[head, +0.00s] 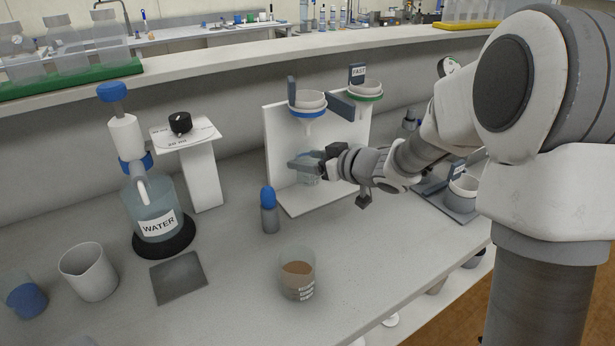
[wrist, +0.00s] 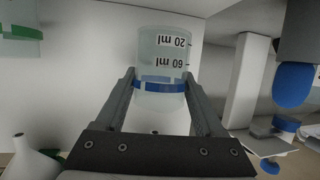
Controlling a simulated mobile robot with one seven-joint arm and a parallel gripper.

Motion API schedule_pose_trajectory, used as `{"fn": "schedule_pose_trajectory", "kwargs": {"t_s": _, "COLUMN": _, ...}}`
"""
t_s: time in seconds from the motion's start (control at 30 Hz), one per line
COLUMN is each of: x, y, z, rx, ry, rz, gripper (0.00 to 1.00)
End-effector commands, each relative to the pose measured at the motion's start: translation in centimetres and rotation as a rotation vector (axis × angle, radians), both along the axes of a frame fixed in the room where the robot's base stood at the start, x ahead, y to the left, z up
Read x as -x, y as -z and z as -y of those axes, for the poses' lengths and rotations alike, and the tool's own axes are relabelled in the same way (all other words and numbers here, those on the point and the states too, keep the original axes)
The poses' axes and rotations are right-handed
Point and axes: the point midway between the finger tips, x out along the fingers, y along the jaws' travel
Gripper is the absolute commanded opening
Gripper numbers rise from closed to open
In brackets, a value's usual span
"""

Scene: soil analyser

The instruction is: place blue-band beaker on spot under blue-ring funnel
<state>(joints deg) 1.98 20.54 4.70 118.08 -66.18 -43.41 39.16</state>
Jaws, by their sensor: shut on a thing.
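My gripper (head: 306,162) is shut on the blue-band beaker (head: 309,176), a clear cup. In the wrist view, which is upside down, the fingers (wrist: 161,82) clasp both sides of the beaker (wrist: 163,48) near its blue band. It looks upright and empty. The blue-ring funnel (head: 308,103) is on the white stand (head: 283,150), above the beaker. The beaker is in front of the stand's back panel, over its base plate (head: 300,203). The spot itself is not distinguishable, and I cannot tell whether the beaker touches the base.
The green-ring funnel (head: 365,90) is to the right on the stand. A green-banded cup (wrist: 20,32) shows beside the held beaker. A blue-capped bottle (head: 269,212) stands left of the base. A beaker of brown liquid (head: 297,275) stands in front; the WATER jug (head: 155,212) is left.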

Motion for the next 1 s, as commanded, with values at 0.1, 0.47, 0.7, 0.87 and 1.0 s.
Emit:
{"fn": "schedule_pose_trajectory", "kwargs": {"t_s": 0.1, "x": 0.0, "y": 2.9, "z": 0.0, "rx": 0.0, "ry": 0.0, "rz": -0.004, "gripper": 0.13}}
{"fn": "schedule_pose_trajectory", "kwargs": {"t_s": 0.47, "x": -0.3, "y": 3.6, "z": -0.2, "rx": 0.0, "ry": 0.0, "rz": 0.0, "gripper": 0.13}}
{"fn": "schedule_pose_trajectory", "kwargs": {"t_s": 0.7, "x": -0.3, "y": 4.0, "z": -0.2, "rx": 0.0, "ry": 0.0, "rz": -0.001, "gripper": 0.83}}
{"fn": "schedule_pose_trajectory", "kwargs": {"t_s": 0.87, "x": -0.3, "y": 4.0, "z": -0.2, "rx": 0.0, "ry": 0.0, "rz": -0.001, "gripper": 1.0}}
{"fn": "schedule_pose_trajectory", "kwargs": {"t_s": 1.0, "x": -0.3, "y": 3.9, "z": -0.2, "rx": 0.001, "ry": 0.0, "rz": -0.001, "gripper": 1.0}}
